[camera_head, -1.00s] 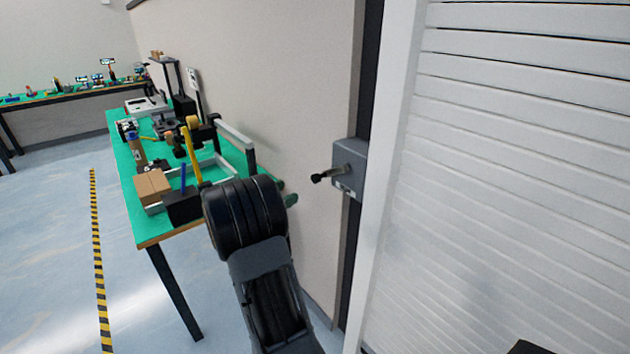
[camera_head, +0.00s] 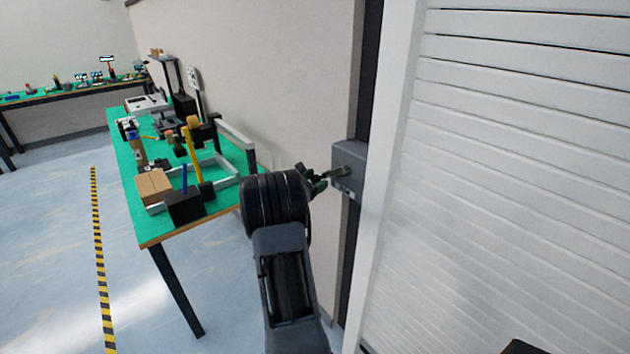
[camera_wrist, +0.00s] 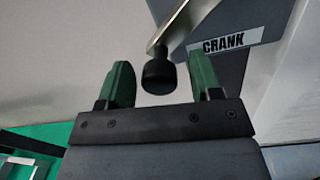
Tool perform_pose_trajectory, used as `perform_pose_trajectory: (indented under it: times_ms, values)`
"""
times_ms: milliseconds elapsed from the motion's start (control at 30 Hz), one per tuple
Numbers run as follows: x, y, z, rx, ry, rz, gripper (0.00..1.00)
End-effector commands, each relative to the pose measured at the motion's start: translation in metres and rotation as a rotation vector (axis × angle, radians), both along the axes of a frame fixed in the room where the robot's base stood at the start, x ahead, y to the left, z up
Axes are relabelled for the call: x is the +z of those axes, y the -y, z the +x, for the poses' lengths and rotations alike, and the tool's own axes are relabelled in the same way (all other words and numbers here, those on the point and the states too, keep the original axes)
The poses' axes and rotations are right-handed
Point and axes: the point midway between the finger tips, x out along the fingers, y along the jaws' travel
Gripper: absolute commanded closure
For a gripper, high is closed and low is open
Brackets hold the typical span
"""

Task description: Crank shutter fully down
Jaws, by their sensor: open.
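The grey crank box (camera_head: 350,172) is fixed to the wall beside the shutter; in the wrist view its plate (camera_wrist: 232,75) carries a "CRANK" label. A metal crank arm (camera_wrist: 182,22) slants from the box down to a black knob (camera_wrist: 158,76). The knob sits between the two green fingers of my gripper (camera_wrist: 160,82), with gaps on both sides. My gripper (camera_head: 312,178) is open at the crank in the head view, partly hidden by my arm. The white slatted shutter (camera_head: 510,180) fills the right side; its bottom edge is not visible.
A green-topped table (camera_head: 150,225) with a brown box (camera_head: 153,186) and several fixtures stands left of my arm. The beige wall (camera_head: 290,90) runs behind. Open floor (camera_head: 50,250) lies at the left, with a black-and-yellow stripe (camera_head: 98,250).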

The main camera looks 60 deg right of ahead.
Motion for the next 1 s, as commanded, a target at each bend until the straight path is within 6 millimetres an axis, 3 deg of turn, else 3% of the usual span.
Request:
perform_pose_trajectory:
  times_ms: [167,767,1000]
  values:
    - [0.0000,0.0000,0.0000,0.000,0.000,0.000,0.43]
    - [0.0001,-0.0002,-0.0002,-0.001,0.000,0.000,1.00]
    - [-0.0004,0.0013,-0.0028,-0.005,-0.006,0.003,1.00]
